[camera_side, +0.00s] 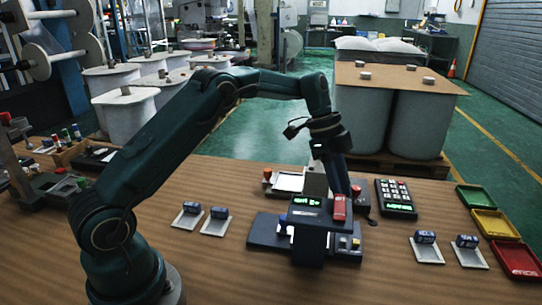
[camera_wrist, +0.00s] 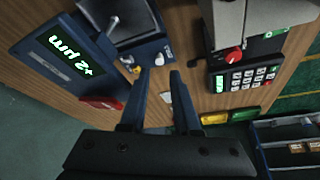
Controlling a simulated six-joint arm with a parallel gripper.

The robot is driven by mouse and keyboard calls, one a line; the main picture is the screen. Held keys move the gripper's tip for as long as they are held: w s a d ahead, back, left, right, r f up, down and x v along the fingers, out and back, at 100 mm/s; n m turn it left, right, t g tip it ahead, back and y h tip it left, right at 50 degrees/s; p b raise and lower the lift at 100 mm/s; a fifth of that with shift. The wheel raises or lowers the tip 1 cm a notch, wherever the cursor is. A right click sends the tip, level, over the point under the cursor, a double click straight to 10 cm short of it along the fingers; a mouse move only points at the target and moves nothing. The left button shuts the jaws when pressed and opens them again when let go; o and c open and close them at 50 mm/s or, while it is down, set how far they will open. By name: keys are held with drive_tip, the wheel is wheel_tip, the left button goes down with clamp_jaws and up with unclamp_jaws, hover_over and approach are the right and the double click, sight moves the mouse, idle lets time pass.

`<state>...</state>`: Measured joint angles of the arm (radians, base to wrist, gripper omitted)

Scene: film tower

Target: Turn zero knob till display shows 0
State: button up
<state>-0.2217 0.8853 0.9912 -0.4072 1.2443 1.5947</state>
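The gauge has a dark display box (camera_side: 297,212) on a stand; in the wrist view its green display (camera_wrist: 75,52) reads +2 µm. A red block (camera_side: 339,208) sits at the box's right end; a red part also shows in the wrist view (camera_wrist: 100,103). A small yellow knob (camera_wrist: 131,67) and a white knob (camera_wrist: 160,60) are on the gauge base. I cannot tell which part is the zero knob. My gripper (camera_wrist: 157,73) is open and empty, its fingertips near the yellow and white knobs in the picture. In the side view its tips are partly hidden behind the gauge.
A keypad device (camera_side: 396,197) stands right of the gauge. Small plates with blue blocks lie left (camera_side: 187,215) and right (camera_side: 427,250). Green (camera_side: 475,197), yellow (camera_side: 494,224) and red (camera_side: 517,259) trays line the right edge. Bare wood lies before the gauge.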

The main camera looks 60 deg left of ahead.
drive_tip(key=shift+x, duration=2.65)
drive_tip(key=shift+s, duration=0.1)
clamp_jaws()
